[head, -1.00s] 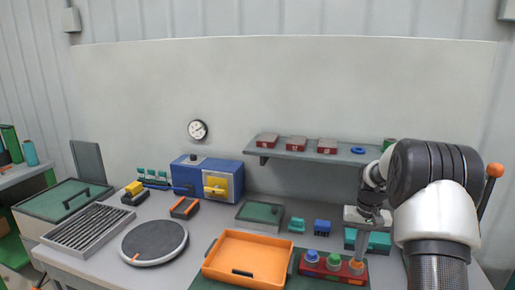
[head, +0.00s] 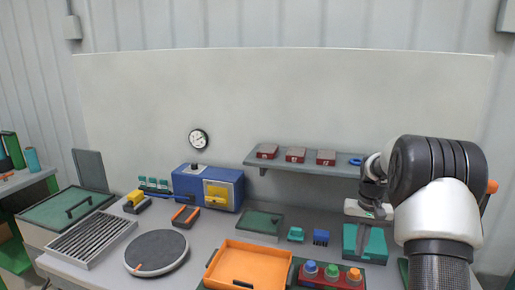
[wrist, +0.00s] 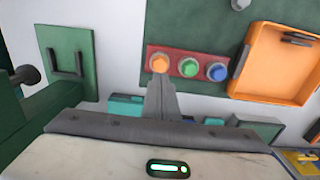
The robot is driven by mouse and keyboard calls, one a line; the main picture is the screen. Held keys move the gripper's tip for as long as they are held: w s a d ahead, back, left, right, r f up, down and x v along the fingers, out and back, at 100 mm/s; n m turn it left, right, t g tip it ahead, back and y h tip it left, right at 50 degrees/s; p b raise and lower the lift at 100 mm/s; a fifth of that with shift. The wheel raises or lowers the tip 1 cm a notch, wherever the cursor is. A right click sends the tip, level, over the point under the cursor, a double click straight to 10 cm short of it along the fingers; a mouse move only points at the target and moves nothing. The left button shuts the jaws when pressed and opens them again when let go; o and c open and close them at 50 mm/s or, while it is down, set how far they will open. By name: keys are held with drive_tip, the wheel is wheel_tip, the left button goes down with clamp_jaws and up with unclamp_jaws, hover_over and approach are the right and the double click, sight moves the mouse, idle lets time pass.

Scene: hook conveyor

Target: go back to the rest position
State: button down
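My gripper (head: 363,242) is at the right of the bench in the head view, in front of a teal box (head: 378,244). It points down and is above the red button block (head: 343,283). In the wrist view its fingers (wrist: 160,82) are together as one narrow grey wedge, with nothing visible between them. The block also shows there (wrist: 174,53), with an orange button (wrist: 158,62), a green button (wrist: 188,66) and a blue button (wrist: 217,71). The fingertips appear just below the orange button in that picture and apart from it in the head view.
An orange tray (head: 252,243) stands left of the button block. A shelf (head: 290,165) with red boxes and a blue ring is on the back wall. A round turntable (head: 157,275), a slotted tray (head: 80,258) and a blue machine (head: 190,183) stand further left.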

drive_tip(key=s+a+r+n+t, duration=0.1)
drive_tip(key=s+a+r+t, duration=0.1)
drive_tip(key=s+a+r, duration=0.45)
drive_tip(key=s+a+r+n+t, duration=0.1)
drive_tip(key=s+a+r, duration=0.3)
drive_tip(key=s+r, duration=0.6)
drive_tip(key=s+a+r+t, duration=0.1)
drive_tip(key=s+a, duration=0.2)
drive_tip(key=s, duration=0.4)
drive_tip(key=s+a+r+n+t, duration=0.1)
drive_tip(key=s+a+r, duration=0.1)
drive_tip(key=s, duration=0.6)
drive_tip(key=shift+a+t, duration=0.3)
drive_tip(key=shift+a, duration=0.35)
